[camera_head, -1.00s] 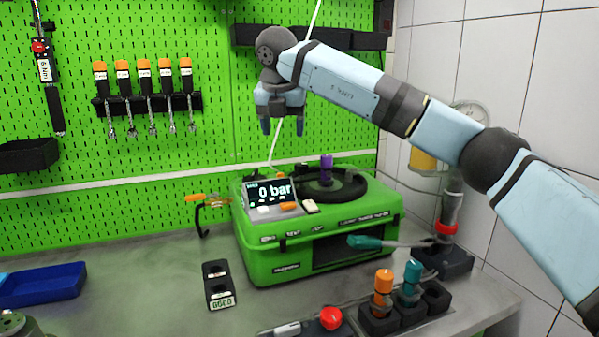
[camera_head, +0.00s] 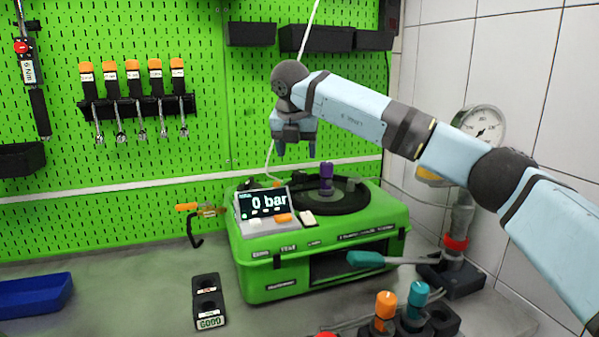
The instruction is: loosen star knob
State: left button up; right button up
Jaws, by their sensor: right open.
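A purple knob (camera_head: 326,178), likely the star knob, stands upright on the round black disc (camera_head: 349,203) on top of the green pump unit (camera_head: 270,272). Its star shape is too small to make out. My right gripper (camera_head: 297,152) is open and empty, with its fingers pointing down. In the picture it is just above and left of the knob, apart from it. My left gripper is out of view.
A display (camera_head: 265,203) reading "0 bar" sits left of the disc. A teal-handled tool (camera_head: 372,258) is in front of the unit. Orange (camera_head: 385,305) and teal (camera_head: 417,294) knobbed parts stand front right. A pressure gauge (camera_head: 480,127) is at right.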

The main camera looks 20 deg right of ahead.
aim_at(299, 172)
jog(key=x, duration=0.7)
jog(key=c, duration=0.9)
